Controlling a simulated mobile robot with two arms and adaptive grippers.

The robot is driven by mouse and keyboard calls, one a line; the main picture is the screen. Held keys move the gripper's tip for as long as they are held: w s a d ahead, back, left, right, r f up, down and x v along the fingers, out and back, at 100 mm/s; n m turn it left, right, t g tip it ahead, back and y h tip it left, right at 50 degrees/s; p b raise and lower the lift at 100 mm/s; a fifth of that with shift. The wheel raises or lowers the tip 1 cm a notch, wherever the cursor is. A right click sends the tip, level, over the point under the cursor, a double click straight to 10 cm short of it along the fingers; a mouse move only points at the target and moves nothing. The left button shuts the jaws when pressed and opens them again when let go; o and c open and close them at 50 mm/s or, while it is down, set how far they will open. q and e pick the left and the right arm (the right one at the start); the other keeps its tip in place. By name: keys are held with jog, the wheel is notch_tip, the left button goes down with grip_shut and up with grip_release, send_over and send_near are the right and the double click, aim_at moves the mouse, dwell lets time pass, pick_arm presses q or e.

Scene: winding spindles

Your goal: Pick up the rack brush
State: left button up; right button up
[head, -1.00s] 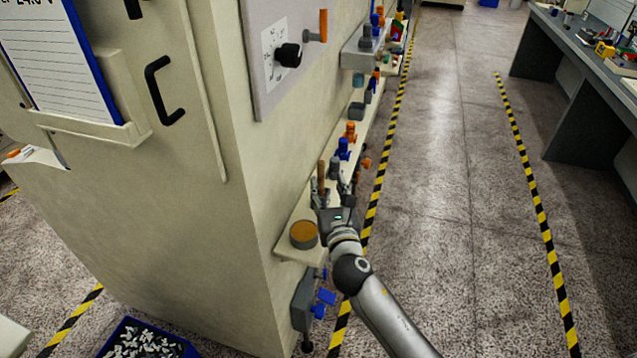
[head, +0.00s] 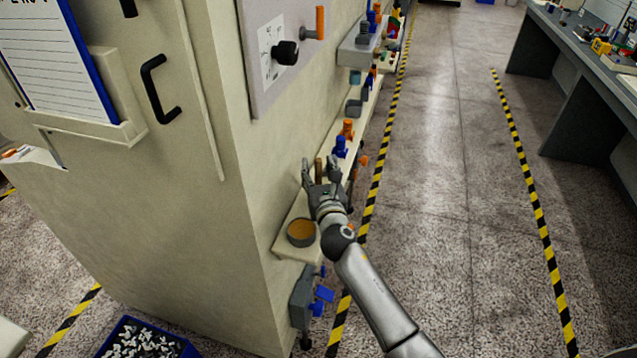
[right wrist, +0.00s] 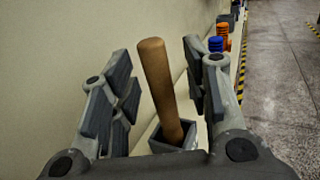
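The rack brush shows as a brown wooden handle (right wrist: 160,88), standing upright with a slight tilt in a dark square holder (right wrist: 157,141) in the right wrist view. Its lower end is hidden inside the holder. In the head view only a small part of the brush handle (head: 319,167) shows. My right gripper (head: 321,166) is open, its fingers on either side of the handle with visible gaps. It also shows in the right wrist view (right wrist: 162,82). My left gripper is not in view.
A narrow shelf (head: 290,243) runs along the machine wall and holds a round tin (head: 301,233) near its close end. Blue and orange fittings (head: 341,147) stand beyond the gripper. The aisle floor (head: 445,200) to the right is clear.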

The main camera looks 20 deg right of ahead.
grip_shut()
